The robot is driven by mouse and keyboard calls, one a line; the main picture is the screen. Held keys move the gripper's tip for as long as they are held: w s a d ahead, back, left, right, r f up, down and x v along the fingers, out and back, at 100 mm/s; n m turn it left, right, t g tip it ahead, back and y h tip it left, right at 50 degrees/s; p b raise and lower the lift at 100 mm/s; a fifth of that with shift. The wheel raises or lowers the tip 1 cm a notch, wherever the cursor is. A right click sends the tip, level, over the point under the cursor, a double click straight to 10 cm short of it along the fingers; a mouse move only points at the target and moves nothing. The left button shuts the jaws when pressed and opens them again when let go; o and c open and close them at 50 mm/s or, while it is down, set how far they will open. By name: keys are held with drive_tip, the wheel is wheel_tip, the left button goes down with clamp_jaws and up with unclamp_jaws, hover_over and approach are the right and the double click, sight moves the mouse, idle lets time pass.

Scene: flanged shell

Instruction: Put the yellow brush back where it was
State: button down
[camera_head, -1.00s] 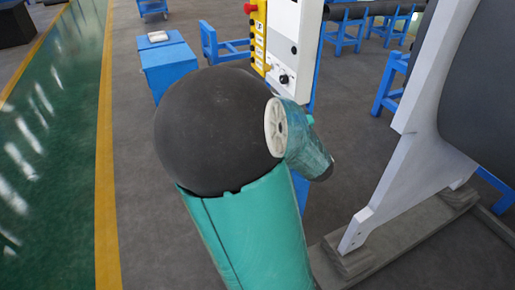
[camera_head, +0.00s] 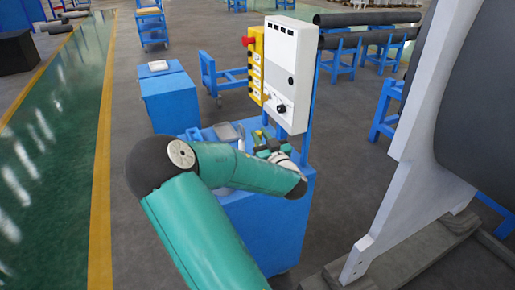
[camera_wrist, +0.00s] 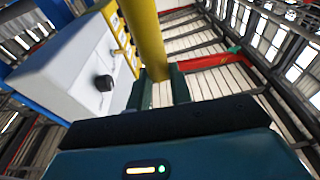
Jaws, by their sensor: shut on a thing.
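The yellow brush (camera_wrist: 148,38) shows in the wrist view as a thick yellow shaft between my gripper's fingers, rising out of the top of the picture. My gripper (camera_wrist: 162,88) is shut on it. In the head view my gripper (camera_head: 268,148) is small and partly hidden by my own arm, above the blue cart (camera_head: 270,225) and below the white control box. A bit of yellow shows there. The brush's bristles are not clearly visible, and I cannot tell whether the brush touches the cart.
The white control box (camera_head: 291,72) with a yellow button panel (camera_head: 255,65) stands at the cart's back, close to my gripper. A grey item (camera_head: 226,132) lies on the cart top. A blue cabinet (camera_head: 170,100) stands behind left. A white frame (camera_head: 408,150) stands at right.

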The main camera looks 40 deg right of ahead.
drive_tip(key=w+f, duration=0.1)
drive_tip(key=f, duration=0.1)
drive_tip(key=w+d+f, duration=0.1)
drive_tip(key=w, duration=0.1)
drive_tip(key=shift+d+f, duration=0.1)
drive_tip(key=shift+f, duration=1.8)
drive_tip(key=c, duration=1.3)
unclamp_jaws()
drive_tip(key=shift+o, duration=0.2)
